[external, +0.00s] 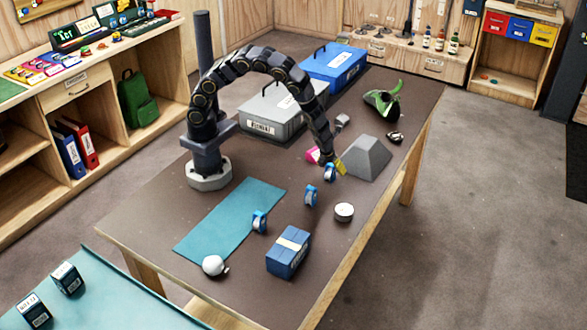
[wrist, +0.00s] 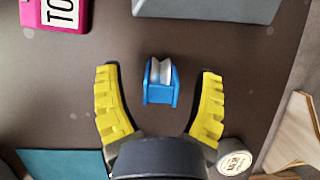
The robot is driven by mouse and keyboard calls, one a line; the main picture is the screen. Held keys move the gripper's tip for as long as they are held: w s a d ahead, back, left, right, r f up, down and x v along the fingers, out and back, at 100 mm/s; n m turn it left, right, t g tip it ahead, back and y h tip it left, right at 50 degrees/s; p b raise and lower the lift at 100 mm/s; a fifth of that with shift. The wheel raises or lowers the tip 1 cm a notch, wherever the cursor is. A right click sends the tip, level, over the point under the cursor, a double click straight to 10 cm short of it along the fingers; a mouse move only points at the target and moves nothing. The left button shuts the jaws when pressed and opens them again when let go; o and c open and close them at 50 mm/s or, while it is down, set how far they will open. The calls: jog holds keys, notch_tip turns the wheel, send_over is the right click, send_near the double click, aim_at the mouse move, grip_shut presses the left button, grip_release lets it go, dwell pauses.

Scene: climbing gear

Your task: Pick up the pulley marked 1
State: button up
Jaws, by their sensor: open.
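Three blue pulleys with pale wheels stand on the brown table in the external view: one at my fingertips (external: 330,173), one a little nearer the camera (external: 311,196), and one by the teal mat (external: 259,222). No number is legible on any of them. My gripper (external: 340,168) points down beside the farthest pulley. In the wrist view my gripper (wrist: 161,74) has its yellow fingers spread wide. One blue pulley (wrist: 161,82) lies between them, clear of both fingers. The gripper's palm hides part of the table behind it.
A grey wedge block (external: 366,158) and a pink box (external: 313,154) stand close to my gripper. A white tape roll (external: 344,212), a blue box (external: 289,252) and a white round item (external: 214,265) lie nearer the camera. The teal mat (external: 225,215) is mostly bare.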

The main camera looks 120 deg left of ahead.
jog(key=shift+a+f, duration=0.1)
jog(key=shift+f, duration=0.2)
grip_shut()
